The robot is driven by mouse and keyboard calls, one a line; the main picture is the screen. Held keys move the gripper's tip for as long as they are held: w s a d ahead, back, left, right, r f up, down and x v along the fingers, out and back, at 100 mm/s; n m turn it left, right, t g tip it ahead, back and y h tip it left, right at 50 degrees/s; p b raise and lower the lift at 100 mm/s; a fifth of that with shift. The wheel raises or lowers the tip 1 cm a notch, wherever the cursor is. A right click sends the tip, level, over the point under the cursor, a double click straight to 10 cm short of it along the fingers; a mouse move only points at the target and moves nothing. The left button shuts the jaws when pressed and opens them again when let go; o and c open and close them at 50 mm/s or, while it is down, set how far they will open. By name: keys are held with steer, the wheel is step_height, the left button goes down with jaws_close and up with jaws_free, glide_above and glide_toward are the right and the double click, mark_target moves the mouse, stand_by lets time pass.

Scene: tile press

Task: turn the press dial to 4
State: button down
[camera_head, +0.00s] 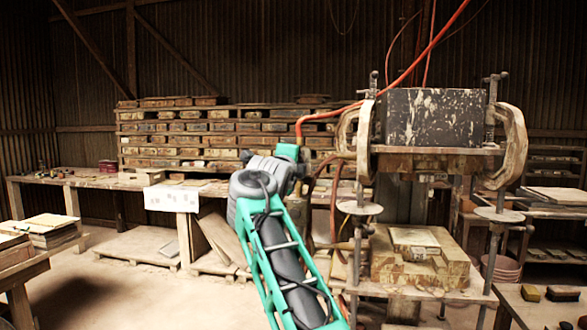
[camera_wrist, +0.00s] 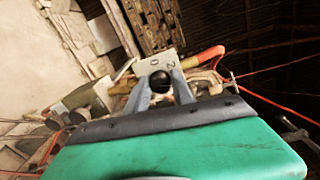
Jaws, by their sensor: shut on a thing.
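In the wrist view my gripper (camera_wrist: 160,83) is shut on a round black knob (camera_wrist: 160,80), with a grey finger on either side of it. Just beyond the knob is the pale dial plate (camera_wrist: 154,65), which carries the marks 0 and 2. Other marks, including a 4, cannot be made out, and the dial's pointer setting is unclear. In the head view the green and grey arm reaches up to the left of the press (camera_head: 432,118), and its wrist hides the fingers and the dial.
A red-orange hose (camera_head: 420,55) runs from the upper right down beside my wrist. The press's lower table holds stacked wooden blocks (camera_head: 420,258). A long workbench (camera_head: 100,180) and stacked brick-like pieces (camera_head: 215,130) stand behind.

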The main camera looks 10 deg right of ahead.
steer(key=shift+m+b, duration=0.3)
steer(key=shift+m, duration=0.8)
steer(key=c, duration=1.1)
jaws_free()
steer(key=b+v, duration=0.3)
steer(key=v, duration=0.4)
steer(key=shift+s, duration=0.4)
steer(key=shift+a, duration=0.1)
